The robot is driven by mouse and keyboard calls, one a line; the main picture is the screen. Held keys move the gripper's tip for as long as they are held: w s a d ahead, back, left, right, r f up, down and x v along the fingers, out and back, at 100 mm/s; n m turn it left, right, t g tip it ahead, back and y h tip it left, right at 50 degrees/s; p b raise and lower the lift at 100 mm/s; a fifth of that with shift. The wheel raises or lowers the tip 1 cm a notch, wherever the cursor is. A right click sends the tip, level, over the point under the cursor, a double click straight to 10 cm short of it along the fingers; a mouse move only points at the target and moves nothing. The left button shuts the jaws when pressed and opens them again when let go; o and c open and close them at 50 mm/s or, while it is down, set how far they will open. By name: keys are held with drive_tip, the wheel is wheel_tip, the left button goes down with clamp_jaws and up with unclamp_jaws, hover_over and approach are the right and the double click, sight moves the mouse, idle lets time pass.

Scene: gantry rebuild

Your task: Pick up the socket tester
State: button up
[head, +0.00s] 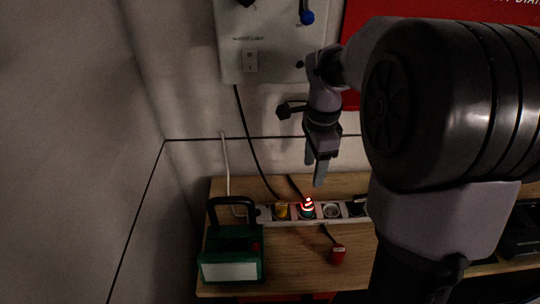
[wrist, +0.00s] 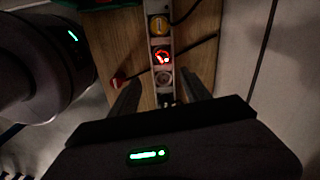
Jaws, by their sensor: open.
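A power strip (head: 270,221) lies along the back of a wooden bench, with several things in its sockets. A yellow plug-like piece (head: 282,211) sits upright in it. Beside that, to the right, is a small piece glowing red (head: 307,206). I cannot tell for certain which of these is the socket tester. The wrist view also shows the yellow piece (wrist: 158,26) and the glowing piece (wrist: 162,57), both beyond my fingertips. My gripper (head: 315,171) is open and empty, pointing down above the strip. Its fingers show either side of the strip in the wrist view (wrist: 160,97).
A green box with a black handle (head: 230,245) stands on the bench at left. A red piece on a cord (head: 337,255) lies in front of the strip. A round empty socket (head: 331,211) and a dark plug (head: 357,208) are further right. A grey wall panel (head: 270,55) is behind.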

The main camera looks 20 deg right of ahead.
drive_tip(key=b, duration=0.4)
approach(308, 203)
drive_tip(key=f, duration=0.5)
drive_tip(key=shift+s+a+f, duration=0.1)
drive_tip(key=shift+s+f, duration=0.15)
drive_tip(key=shift+s, duration=0.05)
drive_tip(key=f+b, duration=0.1)
drive_tip(key=f, duration=0.1)
drive_tip(key=f+b, duration=0.1)
drive_tip(key=f, duration=0.2)
drive_tip(key=shift+w+f+b, duration=0.3)
drive_tip(key=shift+w+b, duration=0.1)
drive_tip(key=shift+r, duration=0.15)
drive_tip(key=shift+c, duration=0.4)
clamp_jaws()
drive_tip(key=shift+r, duration=0.1)
